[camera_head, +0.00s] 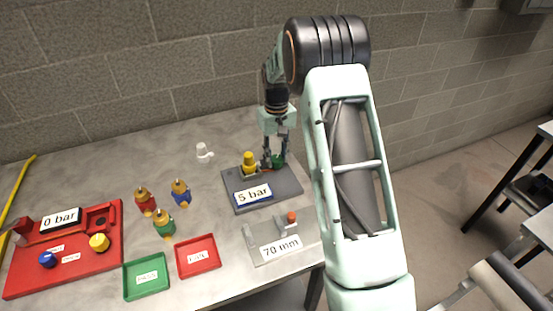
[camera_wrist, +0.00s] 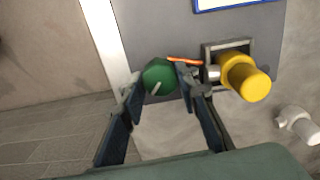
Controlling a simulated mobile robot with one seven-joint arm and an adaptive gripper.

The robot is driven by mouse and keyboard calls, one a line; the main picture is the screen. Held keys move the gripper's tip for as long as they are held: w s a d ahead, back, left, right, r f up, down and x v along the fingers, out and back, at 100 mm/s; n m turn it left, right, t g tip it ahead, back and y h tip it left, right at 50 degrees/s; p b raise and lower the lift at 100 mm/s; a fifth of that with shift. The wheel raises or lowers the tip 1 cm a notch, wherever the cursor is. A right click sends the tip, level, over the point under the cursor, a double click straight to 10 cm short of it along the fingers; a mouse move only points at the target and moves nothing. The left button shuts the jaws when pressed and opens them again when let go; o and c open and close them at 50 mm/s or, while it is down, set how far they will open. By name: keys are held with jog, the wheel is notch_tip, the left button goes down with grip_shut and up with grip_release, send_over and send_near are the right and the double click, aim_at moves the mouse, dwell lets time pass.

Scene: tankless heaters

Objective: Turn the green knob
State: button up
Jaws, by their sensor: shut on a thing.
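The green knob (camera_head: 278,161) sits at the right part of a dark grey plate (camera_head: 290,183) in the head view. In the wrist view the green knob (camera_wrist: 158,77) is round with a pale line across it. My gripper (camera_head: 272,160) reaches down to it from above. In the wrist view my gripper (camera_wrist: 160,82) has one finger on each side of the knob, shut on it. A yellow fitting (camera_head: 249,163) stands left of the knob on the same plate, and an orange-red strip (camera_wrist: 185,60) lies between them. The plate bears a "5 bar" label (camera_head: 253,194).
A white fitting (camera_head: 203,152) stands left of the plate. Red, blue and green parts with yellow tops (camera_head: 164,224) stand further left. A red panel (camera_head: 85,268), a green tray (camera_head: 147,293), a red tray (camera_head: 184,272) and a "70 mm" plate (camera_head: 262,256) lie nearer.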

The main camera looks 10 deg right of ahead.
aim_at(276, 158)
jog(key=shift+m+b, duration=0.4)
jog(key=shift+m, duration=1.5)
jog(key=o, duration=1.2)
jog(key=shift+c, duration=0.2)
notch_tip(276, 158, up, 12)
jog(key=shift+r, duration=0.15)
